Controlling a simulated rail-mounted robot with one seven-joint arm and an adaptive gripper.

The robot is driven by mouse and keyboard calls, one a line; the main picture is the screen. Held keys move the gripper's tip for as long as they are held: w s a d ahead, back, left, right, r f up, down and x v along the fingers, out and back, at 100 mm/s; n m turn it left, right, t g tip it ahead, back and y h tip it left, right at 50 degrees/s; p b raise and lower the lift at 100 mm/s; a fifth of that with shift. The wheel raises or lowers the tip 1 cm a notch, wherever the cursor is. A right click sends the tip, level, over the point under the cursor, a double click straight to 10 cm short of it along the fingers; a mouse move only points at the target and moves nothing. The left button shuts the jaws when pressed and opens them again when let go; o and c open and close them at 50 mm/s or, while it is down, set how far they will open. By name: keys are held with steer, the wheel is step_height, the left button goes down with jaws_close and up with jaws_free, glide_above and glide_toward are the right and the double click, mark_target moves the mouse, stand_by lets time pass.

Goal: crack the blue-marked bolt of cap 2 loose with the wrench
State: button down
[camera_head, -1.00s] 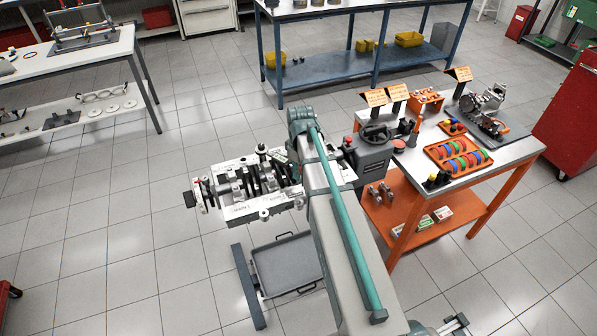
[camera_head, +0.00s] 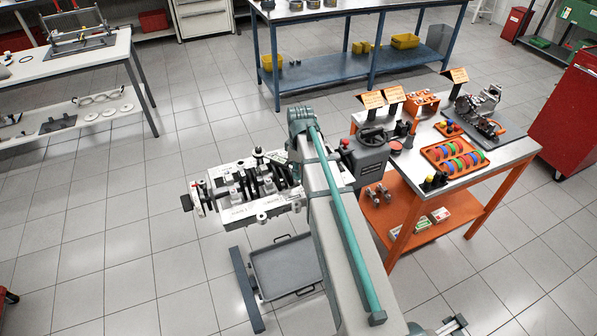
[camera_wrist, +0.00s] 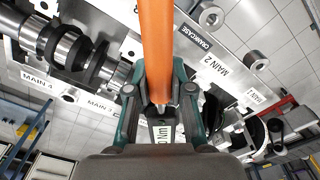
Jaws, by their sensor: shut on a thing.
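The engine block (camera_head: 262,210) lies with its crankshaft side up, left of my arm in the head view. In the wrist view the crankcase rail (camera_wrist: 232,46) carries a MAIN 2 label (camera_wrist: 214,66), right of my gripper. My gripper (camera_wrist: 160,102) is shut on the orange handle of the wrench (camera_wrist: 157,45), which runs up out of the wrist picture. The wrench's far end is out of view. I cannot make out the blue mark or the cap 2 bolt. In the head view my arm hides the gripper.
The crankshaft (camera_wrist: 68,48) shows at upper left in the wrist view. A grey tray (camera_head: 287,270) sits low below the block. An orange cart (camera_head: 480,190) with parts trays stands right of my arm. Open floor lies left of the block.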

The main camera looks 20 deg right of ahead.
steer(key=shift+w+d, duration=0.1)
steer(key=shift+w, duration=0.05)
steer(key=shift+w+d+n, duration=0.45)
steer(key=shift+d+n, duration=0.05)
steer(key=shift+n, duration=0.1)
steer(key=shift+d, duration=0.1)
stand_by(0.6)
steer(key=shift+w+d+n, duration=0.4)
steer(key=shift+w+n, duration=0.1)
steer(key=shift+w, duration=0.05)
steer(key=shift+s+a+m, duration=0.55)
steer(key=shift+s+m, duration=0.05)
steer(key=shift+s, duration=0.05)
stand_by(0.9)
steer(key=shift+r+p, duration=1.2)
steer(key=shift+r, duration=0.05)
stand_by(3.2)
